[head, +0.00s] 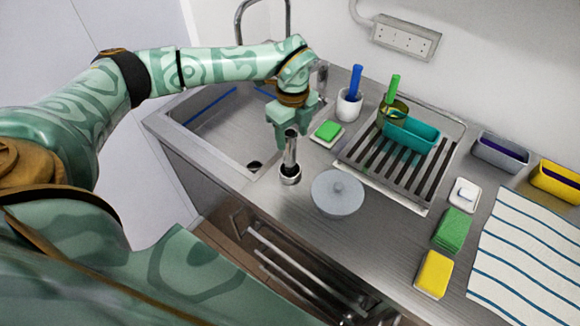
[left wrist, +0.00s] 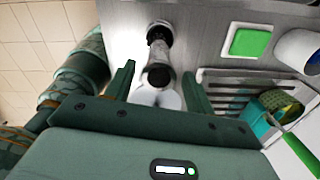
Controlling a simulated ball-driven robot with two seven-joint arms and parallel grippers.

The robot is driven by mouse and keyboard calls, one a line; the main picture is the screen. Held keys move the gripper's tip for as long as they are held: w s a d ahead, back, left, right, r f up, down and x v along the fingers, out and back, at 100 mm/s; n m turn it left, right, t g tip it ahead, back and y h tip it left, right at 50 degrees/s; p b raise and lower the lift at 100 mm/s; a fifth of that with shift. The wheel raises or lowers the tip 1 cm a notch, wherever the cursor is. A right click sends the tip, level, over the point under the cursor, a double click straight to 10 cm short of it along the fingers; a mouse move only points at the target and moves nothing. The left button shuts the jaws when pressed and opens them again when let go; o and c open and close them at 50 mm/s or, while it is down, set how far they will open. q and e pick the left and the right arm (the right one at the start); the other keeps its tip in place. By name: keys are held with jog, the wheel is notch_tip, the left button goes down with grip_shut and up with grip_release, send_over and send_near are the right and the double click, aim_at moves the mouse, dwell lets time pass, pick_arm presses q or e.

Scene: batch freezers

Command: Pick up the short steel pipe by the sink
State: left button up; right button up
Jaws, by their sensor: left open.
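The short steel pipe (head: 290,160) stands upright on the counter by the sink (head: 215,125), with a dark collar at its foot. My left gripper (head: 290,138) is open, pointing down at the pipe's top end. In the left wrist view the pipe (left wrist: 159,52) shows between the two open fingers of my left gripper (left wrist: 158,80), with clear gaps at both sides. I cannot tell how far the fingertips reach down past its top. My right gripper is not in view.
A grey round lid (head: 338,195) lies close right of the pipe. A green sponge (head: 328,131), a white cup with a blue-handled brush (head: 350,103) and a drying rack (head: 380,180) stand behind. A tap (head: 264,12) rises behind the sink. Sponges and a striped towel (head: 530,255) lie right.

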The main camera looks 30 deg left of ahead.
aim_at(290, 147)
pick_arm(q)
jog(key=f, duration=0.5)
jog(key=shift+a+f, duration=0.2)
jog(key=shift+a, duration=0.05)
jog(key=c, duration=0.9)
jog(key=shift+o, duration=0.2)
jog(key=shift+r, duration=0.1)
